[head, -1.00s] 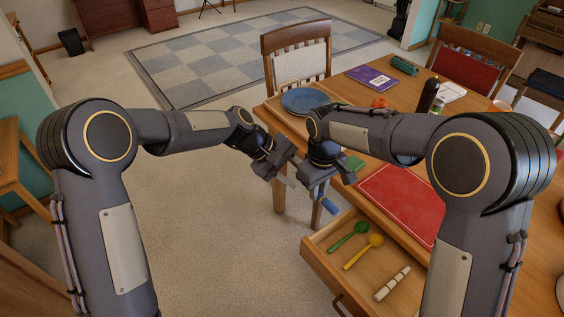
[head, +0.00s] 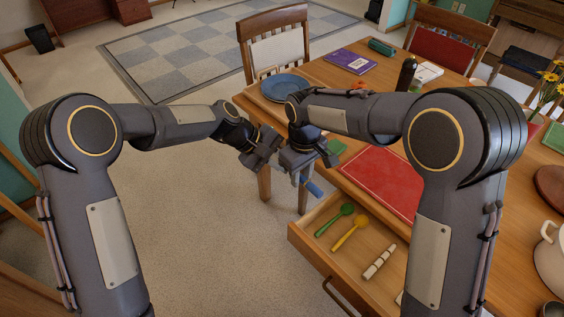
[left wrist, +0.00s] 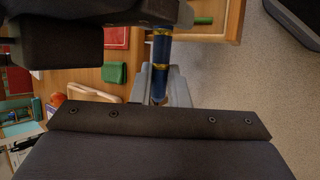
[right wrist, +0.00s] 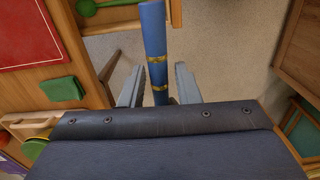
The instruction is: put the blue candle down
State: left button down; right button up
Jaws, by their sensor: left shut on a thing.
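The blue candle (head: 313,188) is slim, with gold bands, and hangs in the air beside the table's near left corner. In the left wrist view, the candle (left wrist: 161,60) is between the fingers of my left gripper (left wrist: 163,88), which is shut on it. In the head view, my left gripper (head: 276,166) is partly hidden. My right gripper (head: 302,176) is at the candle too. In the right wrist view, its fingers (right wrist: 157,86) stand apart on both sides of the candle (right wrist: 153,40), with gaps visible.
An open drawer (head: 310,246) holds a green spoon (head: 335,220), a yellow spoon (head: 350,233) and a whitish stick (head: 380,262). The table (head: 440,115) carries a red mat (head: 385,182), blue plate (head: 285,87), purple book (head: 350,61) and dark bottle (head: 406,73). Carpet left of it is clear.

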jog(key=shift+o, duration=1.1)
